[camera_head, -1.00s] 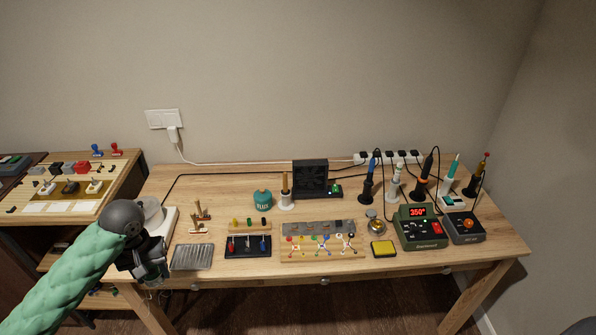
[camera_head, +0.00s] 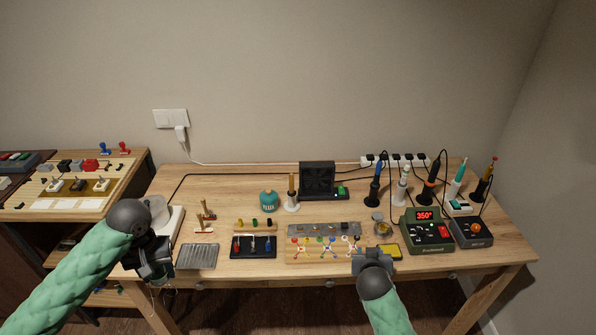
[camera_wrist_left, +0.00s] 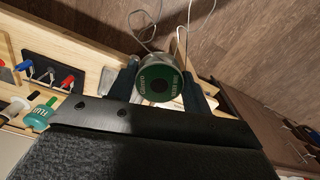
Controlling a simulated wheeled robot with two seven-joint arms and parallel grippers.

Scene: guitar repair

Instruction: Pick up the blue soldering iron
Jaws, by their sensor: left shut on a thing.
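The blue soldering iron (camera_head: 379,169) stands upright in a dark stand (camera_head: 373,195) at the back right of the workbench, and no gripper touches it. My left gripper (camera_head: 155,268) is over the bench's front left edge, far from the iron. In the left wrist view, a spool with a green label (camera_wrist_left: 158,81) sits between its fingers, and thin wire trails from it. My right gripper (camera_head: 373,257) is at the bench's front edge, below the iron in the picture. Its fingers are too small and dark to tell how they stand.
Other irons stand right of the blue one, including a white-handled one (camera_head: 405,172) and an orange-ringed one (camera_head: 434,170). The green station (camera_head: 427,240) reads 350°. A yellow sponge (camera_head: 396,251) lies beside my right gripper. A black fan (camera_head: 317,177) stands left of the irons.

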